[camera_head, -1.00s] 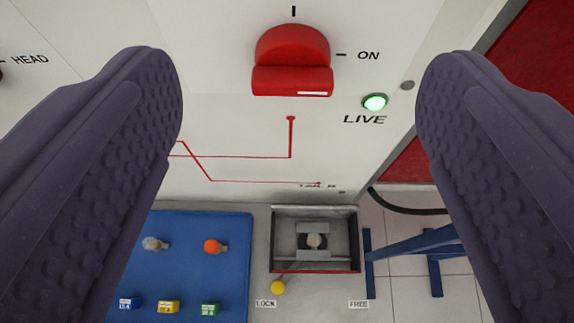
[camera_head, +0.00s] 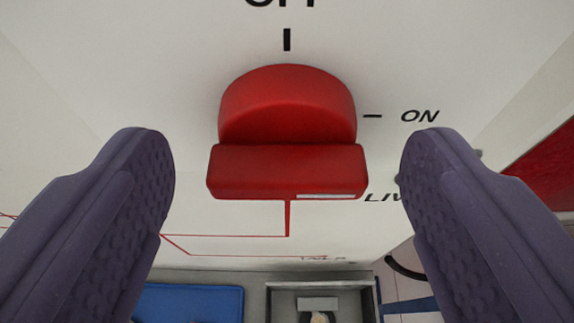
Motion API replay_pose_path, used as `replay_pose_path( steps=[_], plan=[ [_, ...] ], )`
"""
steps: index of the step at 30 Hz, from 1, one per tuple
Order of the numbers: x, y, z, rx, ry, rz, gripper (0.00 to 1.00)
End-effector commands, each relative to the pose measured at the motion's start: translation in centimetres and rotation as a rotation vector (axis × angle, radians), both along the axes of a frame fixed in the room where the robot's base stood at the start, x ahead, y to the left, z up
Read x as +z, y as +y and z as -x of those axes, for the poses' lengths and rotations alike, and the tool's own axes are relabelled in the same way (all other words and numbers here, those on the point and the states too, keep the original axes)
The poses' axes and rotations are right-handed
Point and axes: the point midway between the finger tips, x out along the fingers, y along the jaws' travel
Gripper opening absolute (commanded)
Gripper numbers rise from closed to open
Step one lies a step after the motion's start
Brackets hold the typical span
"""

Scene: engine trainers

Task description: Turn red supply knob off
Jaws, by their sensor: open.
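The red supply knob (camera_head: 287,130) sits on the white panel in the upper middle of the view. Its raised bar lies horizontally, and a white mark on the bar is toward its right end, on the side of the ON label (camera_head: 420,116). The OFF label, cut by the top edge, is above a black tick. My gripper (camera_head: 285,160) is open, with one purple finger on each side of the knob. A gap shows between each finger and the knob, and the jaws hold nothing. The right finger hides most of the LIVE label and the lamp's place.
Red lines run on the white panel (camera_head: 60,130) below the knob. A blue tray (camera_head: 190,290) and a grey metal box (camera_head: 285,300) lie beneath at the bottom edge. A red surface (camera_head: 550,170) is at the right. The panel around the knob is clear.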

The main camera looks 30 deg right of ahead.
Motion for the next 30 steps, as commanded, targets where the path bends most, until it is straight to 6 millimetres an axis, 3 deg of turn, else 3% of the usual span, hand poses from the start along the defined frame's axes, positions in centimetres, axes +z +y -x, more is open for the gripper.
replay_pose_path(
  steps=[1, 8, 20, 30],
  plan=[
    [0.00, 0.00, 0.01, 0.000, 0.000, 0.000, 0.75],
    [0.01, 0.01, 0.02, 0.000, 0.000, 0.000, 0.24],
    [-0.10, 0.23, -0.12, 0.001, 0.039, 0.066, 0.24],
    [-0.03, 0.75, -0.43, 0.005, 0.179, 0.293, 0.24]
  ],
)
